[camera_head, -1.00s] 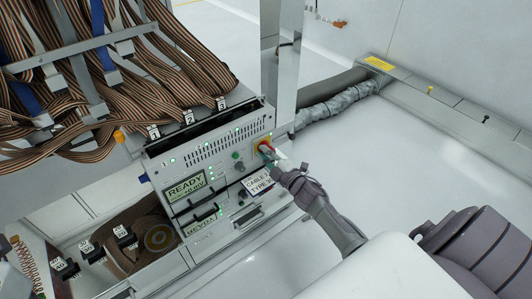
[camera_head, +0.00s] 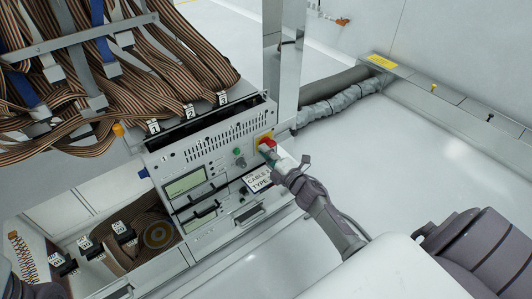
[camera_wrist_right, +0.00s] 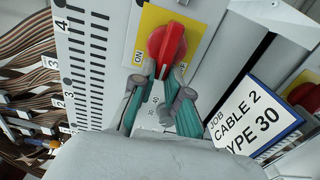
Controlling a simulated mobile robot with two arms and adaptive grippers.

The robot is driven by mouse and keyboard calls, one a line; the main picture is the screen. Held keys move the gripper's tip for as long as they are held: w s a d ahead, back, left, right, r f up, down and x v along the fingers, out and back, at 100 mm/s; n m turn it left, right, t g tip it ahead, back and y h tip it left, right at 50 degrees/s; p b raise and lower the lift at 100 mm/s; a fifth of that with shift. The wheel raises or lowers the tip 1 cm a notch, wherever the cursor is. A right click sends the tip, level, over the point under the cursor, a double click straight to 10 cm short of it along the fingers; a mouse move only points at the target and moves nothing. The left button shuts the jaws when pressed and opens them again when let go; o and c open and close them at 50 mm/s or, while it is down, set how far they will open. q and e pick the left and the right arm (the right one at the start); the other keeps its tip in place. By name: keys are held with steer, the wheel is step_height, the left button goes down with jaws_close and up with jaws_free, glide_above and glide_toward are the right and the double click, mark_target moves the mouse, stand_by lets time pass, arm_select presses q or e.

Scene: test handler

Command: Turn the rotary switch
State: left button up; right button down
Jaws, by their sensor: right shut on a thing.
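The rotary switch (camera_head: 267,143) is a red knob on a yellow plate at the upper right of the grey panel's front. In the right wrist view the red knob (camera_wrist_right: 166,43) stands nearly upright in the picture, with an "ON" mark on the yellow plate to its lower left. My right gripper (camera_head: 269,153) reaches it from the lower right. In the right wrist view its teal fingers (camera_wrist_right: 163,72) are shut on the knob's lower end. The fingers hide part of the plate's lower edge.
The panel's display (camera_head: 186,183) is blank. A "CABLE 2 TYPE 30" card (camera_wrist_right: 244,120) stands close to the right of my fingers. Ribbon cables (camera_head: 190,60) hang above the panel, and a cable reel (camera_head: 157,235) sits at lower left. The white surface at right is clear.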

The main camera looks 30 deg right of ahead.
steer(key=shift+f, duration=0.1)
steer(key=c, duration=1.2)
jaws_free()
steer(key=shift+o, duration=0.2)
steer(key=s, duration=1.2)
steer(key=shift+d, duration=0.45)
